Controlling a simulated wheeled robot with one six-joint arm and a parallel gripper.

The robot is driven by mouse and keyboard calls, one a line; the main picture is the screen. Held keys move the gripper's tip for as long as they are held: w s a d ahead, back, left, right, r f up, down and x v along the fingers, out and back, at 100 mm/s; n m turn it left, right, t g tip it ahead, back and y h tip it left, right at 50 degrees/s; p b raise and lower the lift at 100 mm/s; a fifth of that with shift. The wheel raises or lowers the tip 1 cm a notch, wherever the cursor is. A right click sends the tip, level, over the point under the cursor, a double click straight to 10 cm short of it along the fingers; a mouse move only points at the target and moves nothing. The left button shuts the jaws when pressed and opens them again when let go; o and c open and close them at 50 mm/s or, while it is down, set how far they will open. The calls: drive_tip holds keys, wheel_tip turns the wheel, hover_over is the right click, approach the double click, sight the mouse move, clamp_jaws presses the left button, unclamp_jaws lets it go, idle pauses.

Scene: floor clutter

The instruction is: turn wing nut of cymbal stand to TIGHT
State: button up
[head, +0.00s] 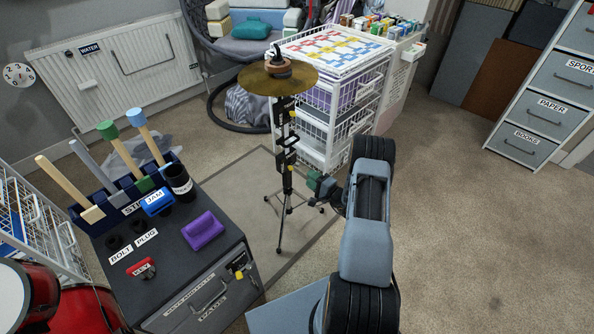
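The cymbal stand (287,160) is upright on a grey mat, its tripod legs spread. A brass-coloured cymbal (256,84) lies nearly flat at its top, with a brown washer-like piece above it. A small dark and pale part, which looks like the wing nut (276,50), sits at the very top. Its setting and any TIGHT mark are too small to read. My gripper (314,183) is right of the stand's lower shaft, well below the cymbal, and appears apart from the nut. It shows small, dark with green parts; its finger opening cannot be made out.
A white wire-basket unit (325,125) stands close behind the stand. A dark cabinet (205,290) with tools, a purple block and labelled pieces is at front left. A radiator (115,80) is on the back wall. Grey drawers (545,100) stand at right. Carpet at right is clear.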

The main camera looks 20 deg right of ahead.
sight(293, 165)
drive_tip(key=b+x, duration=0.1)
drive_tip(key=x, duration=0.7)
drive_tip(key=shift+a, duration=0.1)
drive_tip(key=shift+c, duration=0.4)
clamp_jaws()
